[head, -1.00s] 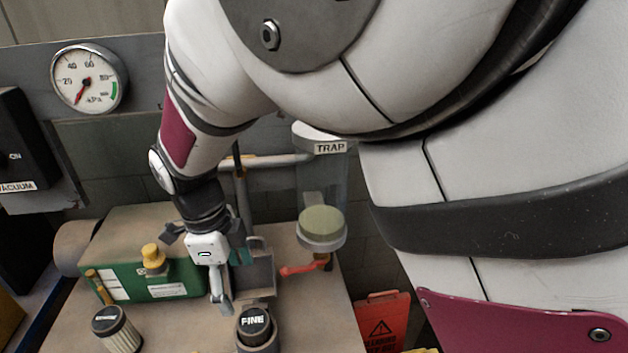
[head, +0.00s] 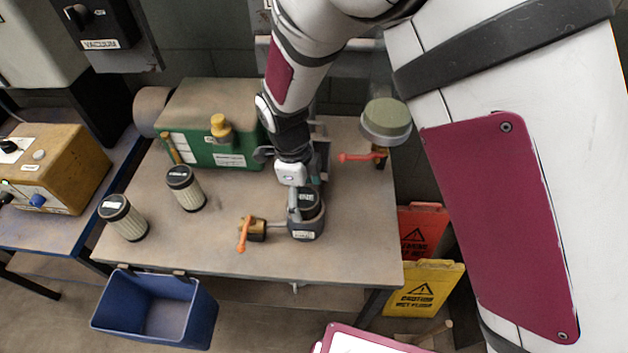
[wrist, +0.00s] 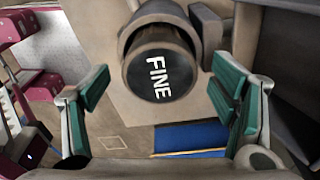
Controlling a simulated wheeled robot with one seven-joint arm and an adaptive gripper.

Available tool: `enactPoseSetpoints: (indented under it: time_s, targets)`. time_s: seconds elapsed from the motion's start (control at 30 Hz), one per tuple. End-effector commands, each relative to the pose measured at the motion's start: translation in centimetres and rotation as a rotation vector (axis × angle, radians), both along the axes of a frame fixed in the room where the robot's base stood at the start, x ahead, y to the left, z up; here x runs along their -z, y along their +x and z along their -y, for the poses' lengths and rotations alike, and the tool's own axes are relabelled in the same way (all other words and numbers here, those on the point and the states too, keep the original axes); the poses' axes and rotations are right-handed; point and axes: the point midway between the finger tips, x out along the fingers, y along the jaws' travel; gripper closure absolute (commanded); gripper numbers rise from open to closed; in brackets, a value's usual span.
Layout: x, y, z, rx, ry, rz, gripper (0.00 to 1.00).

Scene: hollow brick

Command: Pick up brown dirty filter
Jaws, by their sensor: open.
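A filter with a black cap marked FINE (head: 308,197) sits upright in a dark holder (head: 306,230) near the table's front right. In the wrist view its black cap (wrist: 160,78) faces me, with brownish sides behind it. Most of its body is hidden by the holder and the cap. My gripper (head: 293,212) is beside and partly in front of this cap in the head view. In the wrist view my gripper (wrist: 160,92) is open, its green-padded fingers on either side of the cap, with gaps visible.
Two pale pleated filters with black caps, one nearer (head: 128,217) and one farther (head: 187,190), stand on the table (head: 215,235) at left. An orange-handled valve (head: 250,230) adjoins the holder. A green pump (head: 205,135) stands behind. A blue bin (head: 155,310) hangs in front.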

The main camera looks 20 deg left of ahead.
Motion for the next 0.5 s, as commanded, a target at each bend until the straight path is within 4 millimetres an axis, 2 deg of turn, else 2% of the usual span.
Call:
enactPoseSetpoints:
  time_s: [0.1, 0.37, 0.5]
  targets:
    - [1.09, -0.05, 0.13, 0.000, 0.000, -0.001, 0.21]
    - [1.30, 0.00, 0.14, 0.000, 0.001, 0.001, 0.21]
    - [1.29, 0.00, 0.14, -0.001, 0.001, 0.001, 0.51]
